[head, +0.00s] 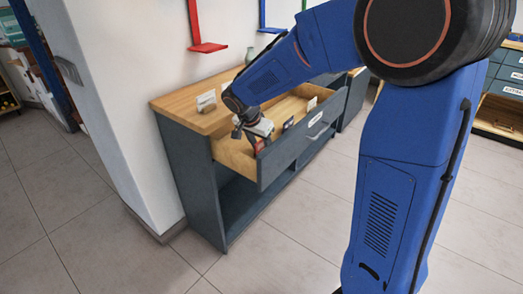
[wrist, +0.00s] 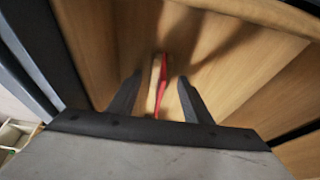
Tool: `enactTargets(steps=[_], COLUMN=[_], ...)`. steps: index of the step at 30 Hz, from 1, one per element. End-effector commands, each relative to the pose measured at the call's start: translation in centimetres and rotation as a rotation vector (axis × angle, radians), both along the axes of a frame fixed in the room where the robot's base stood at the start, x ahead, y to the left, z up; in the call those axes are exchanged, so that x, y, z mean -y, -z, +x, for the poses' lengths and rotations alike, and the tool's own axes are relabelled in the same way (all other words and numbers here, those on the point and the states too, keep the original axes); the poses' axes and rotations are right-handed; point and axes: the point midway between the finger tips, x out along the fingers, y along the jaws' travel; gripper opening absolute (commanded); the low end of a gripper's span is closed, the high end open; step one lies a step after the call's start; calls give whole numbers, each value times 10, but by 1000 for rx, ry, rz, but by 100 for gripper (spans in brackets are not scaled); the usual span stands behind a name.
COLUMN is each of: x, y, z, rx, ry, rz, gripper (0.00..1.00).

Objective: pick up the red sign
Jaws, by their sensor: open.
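The red sign (wrist: 163,78) shows in the wrist view as a thin upright piece seen nearly edge-on, with a red face and a pale wood-coloured side. It is inside the open drawer (head: 233,158). My gripper (wrist: 160,98) is open, with one dark finger on each side of the sign and a visible gap to each. In the head view my gripper (head: 252,140) reaches down into the near end of the drawer. There the sign is mostly hidden by the gripper and the drawer front.
The drawer's front panel (head: 290,155) and side walls stand close around my gripper. A dark small sign (head: 288,124) and a white one (head: 312,103) stand further along in the drawer. More small signs (head: 206,101) stand on the wooden cabinet top (head: 185,105). Floor in front is clear.

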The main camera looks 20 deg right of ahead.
Motion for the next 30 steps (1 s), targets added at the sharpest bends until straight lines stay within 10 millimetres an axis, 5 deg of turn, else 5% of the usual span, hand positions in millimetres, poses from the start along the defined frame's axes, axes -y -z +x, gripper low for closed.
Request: enactTargets(steps=[3, 9, 20, 30], x=[0, 0, 0, 0], y=[0, 0, -7, -64], z=[0, 0, 0, 1], rx=[0, 0, 2, 5], ry=[0, 0, 0, 0], rz=[0, 0, 1, 1], gripper=[45, 1, 1, 1])
